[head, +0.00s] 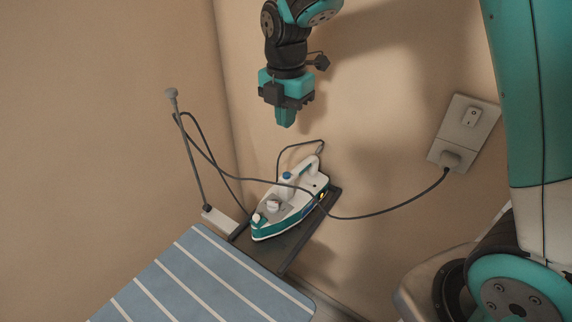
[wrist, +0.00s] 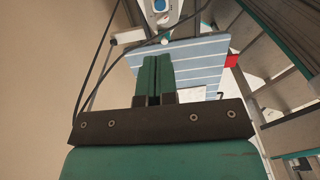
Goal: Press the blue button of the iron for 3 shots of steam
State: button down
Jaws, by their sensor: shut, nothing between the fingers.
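The iron (head: 290,209), white and teal, lies on a dark rest at the end of the ironing board. Its blue button (head: 287,176) is on top, near the front of the handle, and is uncovered. A pale dial sits lower on its body. My gripper (head: 286,124) points down above the iron, apart from it, with its fingers together and empty. In the wrist view, the shut fingers (wrist: 155,62) reach toward the striped board, and a white part with a blue spot (wrist: 160,6), seemingly the iron, is cut off at the top edge.
The cord (head: 385,215) runs from the wall socket (head: 466,130) across the iron to a thin upright cord holder (head: 187,140) at the left. The blue striped ironing board (head: 200,275) is in front. Walls stand close behind and to the left. A red item (wrist: 231,61) is beside the board.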

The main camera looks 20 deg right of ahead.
aim_at(286, 174)
jog(key=shift+f, duration=0.15)
notch_tip(286, 174, down, 14)
jog(key=p, duration=0.4)
jog(key=shift+r, duration=0.2)
jog(key=shift+f, duration=0.1)
